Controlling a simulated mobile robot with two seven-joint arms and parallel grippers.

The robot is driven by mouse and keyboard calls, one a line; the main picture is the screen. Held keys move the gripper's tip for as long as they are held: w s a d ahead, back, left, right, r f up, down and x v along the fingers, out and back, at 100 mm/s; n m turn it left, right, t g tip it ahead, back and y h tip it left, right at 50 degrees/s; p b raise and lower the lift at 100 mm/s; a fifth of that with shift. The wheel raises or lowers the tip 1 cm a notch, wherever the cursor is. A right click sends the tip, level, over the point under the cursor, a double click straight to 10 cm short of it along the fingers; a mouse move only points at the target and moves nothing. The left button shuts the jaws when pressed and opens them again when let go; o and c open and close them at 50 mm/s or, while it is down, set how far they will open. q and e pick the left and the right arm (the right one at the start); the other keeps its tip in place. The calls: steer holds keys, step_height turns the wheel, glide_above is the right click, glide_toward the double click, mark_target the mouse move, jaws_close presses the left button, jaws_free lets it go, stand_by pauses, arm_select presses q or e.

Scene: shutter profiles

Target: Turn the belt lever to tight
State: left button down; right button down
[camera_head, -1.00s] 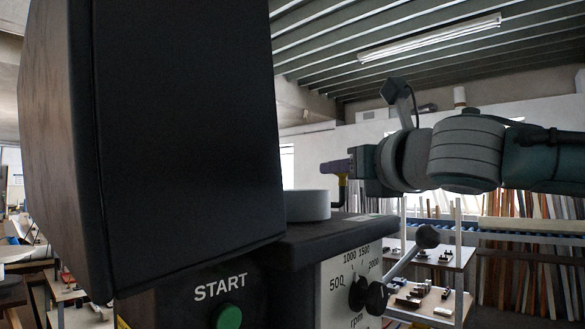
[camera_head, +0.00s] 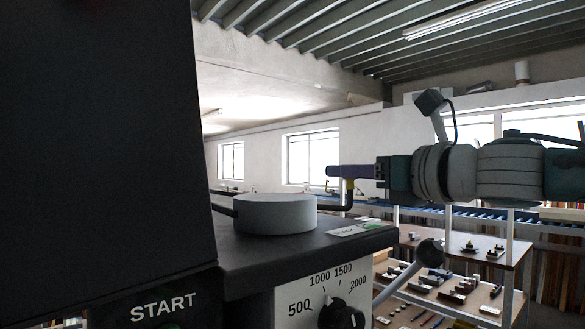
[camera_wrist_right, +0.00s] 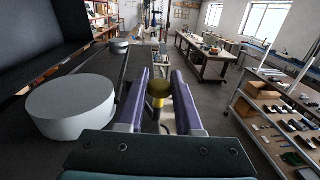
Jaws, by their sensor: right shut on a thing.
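A black bent lever rod (camera_head: 349,201) with a yellow upper part (camera_head: 350,184) stands at the edge of the machine's dark top, just right of a grey pulley. I take it for the belt lever; no tight marking is readable. My right gripper (camera_head: 337,171), with purple fingers, reaches in from the right and is shut on the lever's upper end. My left gripper is not in view.
The grey pulley (camera_head: 275,214) stands close left of the lever. A big black cover (camera_head: 95,130) fills the left. Below are a speed dial (camera_head: 341,314) and a ball-ended handle (camera_head: 430,251). Shelves with small parts (camera_head: 440,300) stand at the right, behind the machine.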

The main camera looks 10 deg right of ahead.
steer(key=c, duration=0.6)
jaws_free()
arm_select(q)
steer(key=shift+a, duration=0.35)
arm_select(e)
steer(key=shift+s+d+f+b, duration=0.1)
steer(key=shift+s+d+b, duration=0.2)
steer(key=shift+s, duration=0.3)
arm_select(q)
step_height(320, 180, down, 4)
steer(key=b, duration=0.3)
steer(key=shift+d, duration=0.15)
arm_select(e)
steer(key=v, duration=0.8)
steer(key=shift+s, duration=0.35)
